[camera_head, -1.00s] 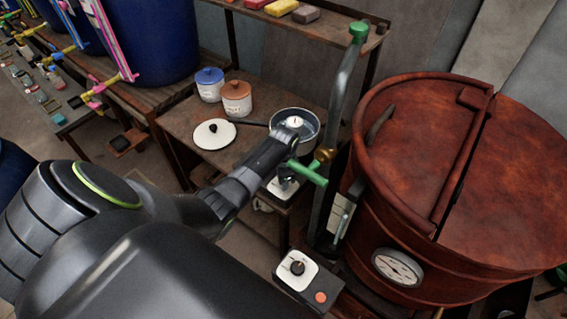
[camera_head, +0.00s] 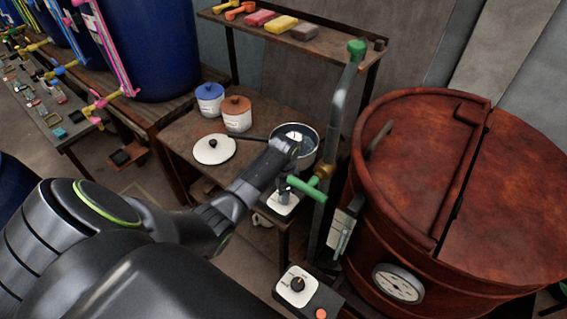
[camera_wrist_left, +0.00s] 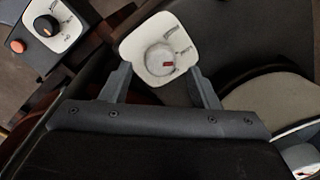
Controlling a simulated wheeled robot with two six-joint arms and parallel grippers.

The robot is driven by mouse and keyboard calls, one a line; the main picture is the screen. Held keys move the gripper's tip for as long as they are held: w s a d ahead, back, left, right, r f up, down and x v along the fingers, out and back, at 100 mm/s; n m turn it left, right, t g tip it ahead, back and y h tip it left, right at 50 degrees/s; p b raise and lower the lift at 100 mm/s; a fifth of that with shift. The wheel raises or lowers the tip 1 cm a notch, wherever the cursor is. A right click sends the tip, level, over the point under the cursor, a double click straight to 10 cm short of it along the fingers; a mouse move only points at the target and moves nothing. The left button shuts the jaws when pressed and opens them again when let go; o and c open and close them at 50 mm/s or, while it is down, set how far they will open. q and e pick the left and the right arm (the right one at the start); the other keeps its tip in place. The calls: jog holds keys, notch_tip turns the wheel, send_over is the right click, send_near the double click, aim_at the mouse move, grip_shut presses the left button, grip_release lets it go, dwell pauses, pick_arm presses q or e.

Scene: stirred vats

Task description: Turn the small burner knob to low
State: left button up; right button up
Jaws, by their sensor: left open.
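The small burner knob is a round pale grey dial (camera_wrist_left: 159,58) with a red mark on its right side. It sits on a white plate (camera_wrist_left: 150,40) with small printed labels, too small to read surely. In the head view the white plate (camera_head: 283,203) shows at the table's front edge, below the pan, with the knob partly covered by my arm. My left gripper (camera_wrist_left: 160,73) is open, with one finger on each side of the knob in the wrist view. I cannot tell whether the fingers touch it. My right gripper is not in view.
A pan (camera_head: 306,138) stands just behind my wrist. A green-handled valve (camera_head: 306,187) on an upright pipe is close to the right of my gripper. A rusty vat (camera_head: 420,190) fills the right side. A separate control box (camera_head: 297,286) has a black knob and an orange button.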

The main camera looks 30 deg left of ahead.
pick_arm(q)
notch_tip(320, 180, up, 15)
jog(key=shift+s+d, duration=0.15)
jog(key=shift+d, duration=0.05)
jog(key=shift+f, duration=0.2)
dwell(0.4)
